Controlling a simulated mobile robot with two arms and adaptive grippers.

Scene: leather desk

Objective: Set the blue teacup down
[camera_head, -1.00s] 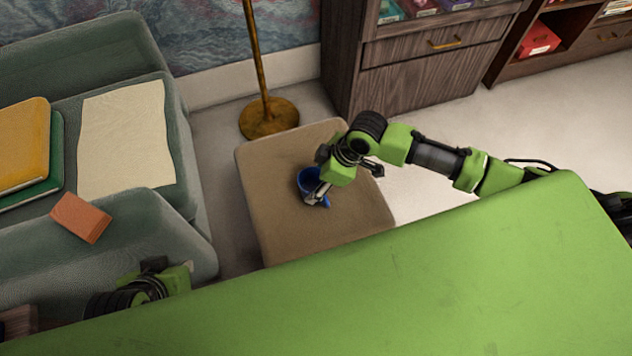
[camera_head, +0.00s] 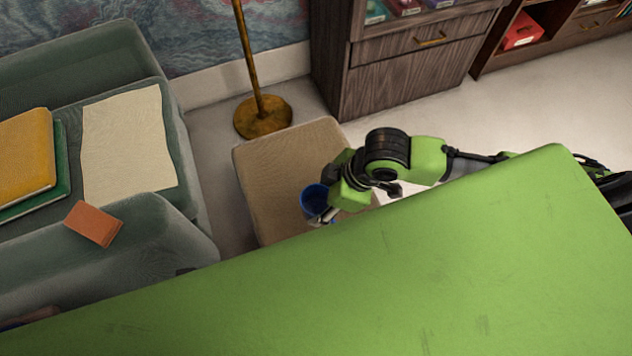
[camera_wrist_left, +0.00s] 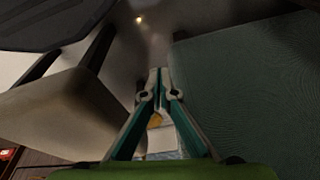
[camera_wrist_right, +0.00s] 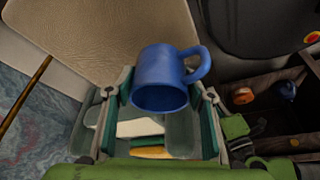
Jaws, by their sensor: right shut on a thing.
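The blue teacup (camera_head: 314,197) is over the brown padded stool (camera_head: 280,165), near its front part. My right gripper (camera_head: 326,214) is shut on it. The right wrist view shows the cup (camera_wrist_right: 160,78) between the two fingers, its handle pointing right. The padded surface (camera_wrist_right: 100,35) lies behind it; I cannot tell whether the cup touches it. My left gripper (camera_wrist_left: 159,78) shows in the left wrist view, its fingers together and empty. It is out of the head view.
A green armchair (camera_head: 150,235) with a paper sheet (camera_head: 125,140), a yellow book (camera_head: 25,155) and an orange block (camera_head: 93,224) stands left. A brass lamp base (camera_head: 263,117) and a wooden cabinet (camera_head: 400,80) stand behind the stool. My green body covers the foreground.

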